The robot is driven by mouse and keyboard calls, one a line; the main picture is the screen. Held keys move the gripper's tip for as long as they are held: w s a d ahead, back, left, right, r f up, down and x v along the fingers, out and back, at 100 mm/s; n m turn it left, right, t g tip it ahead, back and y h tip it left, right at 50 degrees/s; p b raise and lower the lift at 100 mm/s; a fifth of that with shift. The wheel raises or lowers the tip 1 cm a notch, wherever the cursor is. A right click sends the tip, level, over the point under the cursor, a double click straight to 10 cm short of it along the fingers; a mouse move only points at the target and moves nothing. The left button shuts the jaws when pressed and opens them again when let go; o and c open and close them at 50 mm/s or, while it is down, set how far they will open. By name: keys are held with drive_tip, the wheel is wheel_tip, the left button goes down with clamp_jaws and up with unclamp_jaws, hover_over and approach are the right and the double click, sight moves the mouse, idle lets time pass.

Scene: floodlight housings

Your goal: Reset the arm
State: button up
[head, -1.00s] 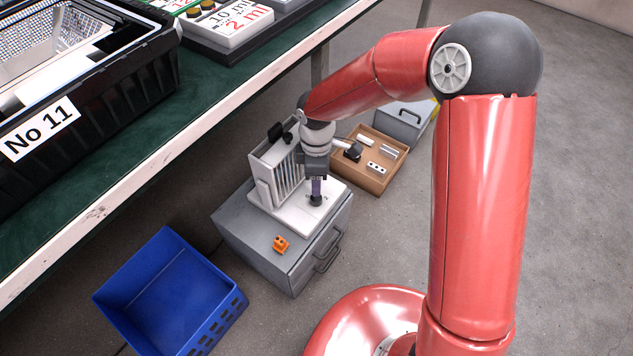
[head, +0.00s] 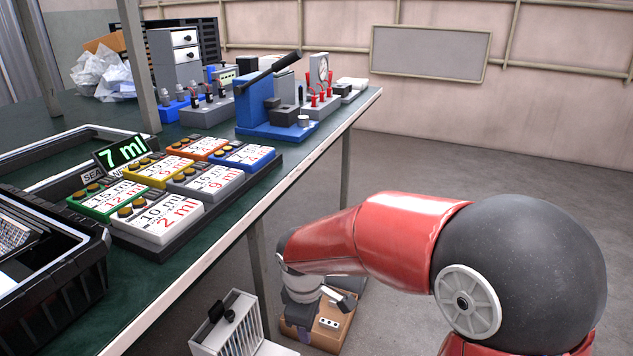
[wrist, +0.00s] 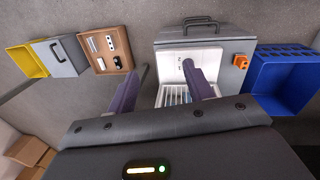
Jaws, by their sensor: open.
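My red arm reaches down beside the table in the head view, with my gripper (head: 297,328) at its lower end near the bottom edge. In the wrist view, the two purple fingers of my gripper (wrist: 165,67) stand wide apart with nothing between them. The fixture's rack (head: 232,325) also shows in the head view, left of my gripper.
The table (head: 225,243) carries a black crate (head: 75,270), labelled blocks and a blue press (head: 262,105). Open floor lies right.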

drive_tip(key=s+d+r+m+t+p, duration=0.1)
drive_tip(key=s+d+r+m+t, duration=0.3)
drive_tip(key=s+d+r+m, duration=1)
drive_tip(key=s+d+r, duration=0.1)
drive_tip(key=s+d, duration=0.1)
drive_tip(key=d, duration=0.1)
drive_tip(key=shift+r+m+y+p, duration=0.15)
drive_tip(key=shift+m+y+p, duration=0.15)
drive_tip(key=shift+m+p, duration=0.1)
